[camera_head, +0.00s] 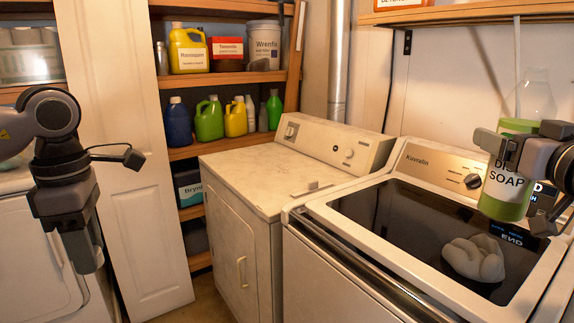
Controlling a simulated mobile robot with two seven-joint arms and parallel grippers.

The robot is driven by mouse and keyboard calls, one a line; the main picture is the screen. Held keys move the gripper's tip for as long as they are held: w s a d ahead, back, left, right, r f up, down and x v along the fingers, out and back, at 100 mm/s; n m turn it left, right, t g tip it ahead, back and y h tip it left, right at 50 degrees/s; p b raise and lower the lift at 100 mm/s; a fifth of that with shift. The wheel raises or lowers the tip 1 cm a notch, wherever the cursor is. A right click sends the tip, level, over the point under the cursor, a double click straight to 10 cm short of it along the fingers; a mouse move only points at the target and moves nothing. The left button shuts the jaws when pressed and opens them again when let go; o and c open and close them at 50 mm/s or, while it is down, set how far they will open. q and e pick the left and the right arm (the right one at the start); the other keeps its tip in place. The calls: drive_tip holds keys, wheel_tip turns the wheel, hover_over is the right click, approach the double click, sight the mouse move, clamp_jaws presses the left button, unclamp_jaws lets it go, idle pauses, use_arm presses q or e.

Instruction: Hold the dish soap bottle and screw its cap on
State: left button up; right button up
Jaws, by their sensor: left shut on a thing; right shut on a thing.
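The dish soap bottle (505,185) is at the right, above the washer's right side. It has green lower parts and a white label, and a clear upper part that leans slightly right. No cap shows clearly on its top. My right gripper (522,158) is shut around the bottle's body and holds it up in the air. My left gripper (88,255) hangs down at the far left, well away from the bottle. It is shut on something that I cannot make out. The cap is not clearly visible anywhere.
A white dryer (280,170) stands at the centre. Shelves with several bottles (209,118) are behind, beside an open white door (125,150).

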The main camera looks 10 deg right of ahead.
use_arm(q)
drive_tip(key=s+d+f+m, duration=0.1)
drive_tip(key=s+f+m, duration=0.2)
drive_tip(key=f+m, duration=0.5)
drive_tip(key=s+d+f+m, duration=0.1)
drive_tip(key=s+f+m, duration=0.3)
drive_tip(key=f+m, duration=0.5)
drive_tip(key=m, duration=0.4)
drive_tip(key=shift+f, duration=0.2)
use_arm(e)
drive_tip(key=s+a+f+y, duration=0.1)
drive_tip(key=s+a+f, duration=0.1)
drive_tip(key=a+f, duration=0.4)
drive_tip(key=s+a+f+n, duration=0.1)
drive_tip(key=s+a+f, duration=0.2)
drive_tip(key=a+f, duration=0.4)
drive_tip(key=s+a+f+y, duration=0.1)
drive_tip(key=a+f, duration=0.5)
drive_tip(key=f, duration=1.1)
drive_tip(key=shift+s+a+f+n+y, duration=0.2)
drive_tip(key=shift+s+a+n+y, duration=0.1)
drive_tip(key=shift+s, duration=0.5)
drive_tip(key=shift+d, duration=0.1)
drive_tip(key=s+a+n+g+y, duration=0.2)
drive_tip(key=a+n+y, duration=0.6)
drive_tip(key=a, duration=0.8)
drive_tip(key=shift+r+g+y, duration=0.45)
drive_tip(key=shift+g+y, duration=0.55)
drive_tip(key=shift+y, duration=0.8)
drive_tip(key=shift+d+f, duration=0.1)
